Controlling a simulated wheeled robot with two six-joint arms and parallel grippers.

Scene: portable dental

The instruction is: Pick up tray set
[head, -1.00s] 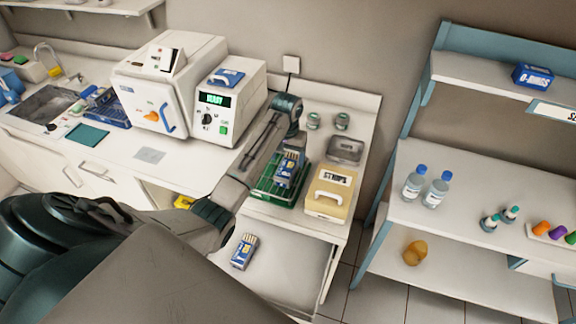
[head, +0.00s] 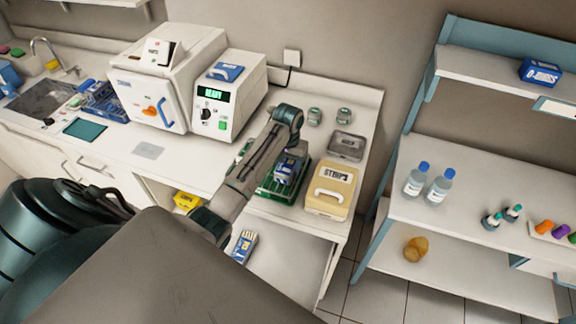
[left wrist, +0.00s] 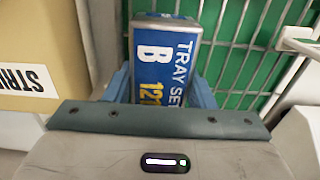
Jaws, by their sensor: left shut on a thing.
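A blue tray set box (left wrist: 165,62) with white "TRAY SET B" lettering fills the middle of the left wrist view. In the head view the tray set (head: 286,170) is on or just above a green rack (head: 270,189), partly hidden by my arm. My left gripper (left wrist: 163,82) has its blue fingers on both sides of the box and is shut on it. In the head view my left gripper (head: 293,150) is over the rack. A second similar blue pack (head: 243,246) lies on a lower surface, partly covered by my arm. My right gripper is out of view.
A beige "STRIPS" box (head: 331,190) stands right of the rack, with a metal tin (head: 346,146) behind it. A white device with a green display (head: 228,95) stands to the left. A shelf unit (head: 480,165) with bottles is at the right.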

